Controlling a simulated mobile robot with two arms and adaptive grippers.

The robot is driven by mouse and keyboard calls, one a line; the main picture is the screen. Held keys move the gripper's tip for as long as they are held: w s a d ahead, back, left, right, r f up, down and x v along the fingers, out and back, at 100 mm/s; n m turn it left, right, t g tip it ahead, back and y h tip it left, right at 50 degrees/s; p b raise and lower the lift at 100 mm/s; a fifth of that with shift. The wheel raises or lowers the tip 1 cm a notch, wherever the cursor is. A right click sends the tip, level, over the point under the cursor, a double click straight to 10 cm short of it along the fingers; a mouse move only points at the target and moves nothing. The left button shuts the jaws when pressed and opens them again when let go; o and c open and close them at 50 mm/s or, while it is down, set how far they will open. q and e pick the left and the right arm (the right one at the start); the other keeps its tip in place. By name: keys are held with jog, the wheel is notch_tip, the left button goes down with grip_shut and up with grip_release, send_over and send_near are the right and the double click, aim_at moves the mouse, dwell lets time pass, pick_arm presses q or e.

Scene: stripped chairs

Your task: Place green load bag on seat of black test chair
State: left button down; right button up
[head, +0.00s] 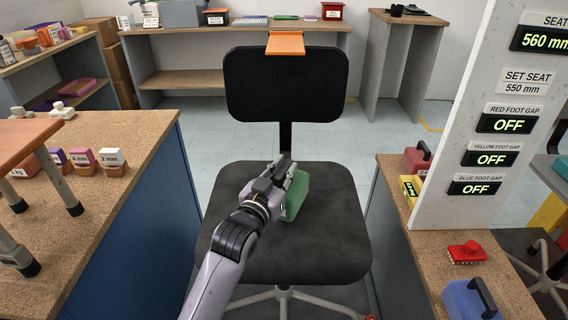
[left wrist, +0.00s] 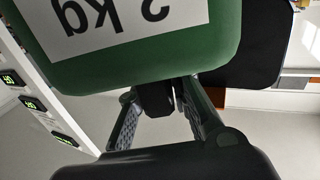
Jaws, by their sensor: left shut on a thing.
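The black test chair (head: 340,235) stands in the middle of the head view, its seat facing me and its black backrest (head: 250,90) behind. The green load bag (head: 299,197) is over the middle of the seat, partly hidden by my left gripper (head: 283,178). I cannot tell whether it touches the seat. In the left wrist view, the bag (left wrist: 200,55) is close, with an upside-down "2 kg" label. My left gripper (left wrist: 162,105) is shut on a dark part at the bag's edge. My right gripper is not in view.
A white display panel (head: 470,130) stands at the right. An orange piece (head: 285,44) hangs over the backrest top. The seat around the bag is clear.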

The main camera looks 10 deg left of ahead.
pick_arm(q)
jog(key=shift+f+b, duration=0.4)
jog(key=shift+f, duration=0.9)
jog(key=c, duration=1.9)
grip_release()
jog(key=shift+f, duration=0.5)
jog(key=shift+o, duration=1.2)
jog(key=shift+s+r, duration=0.1)
jog(key=shift+o, duration=0.9)
jog(key=s+a+p, duration=0.2)
jog(key=s, duration=0.9)
jog(key=shift+s+a, duration=0.15)
jog(key=shift+s, duration=0.25)
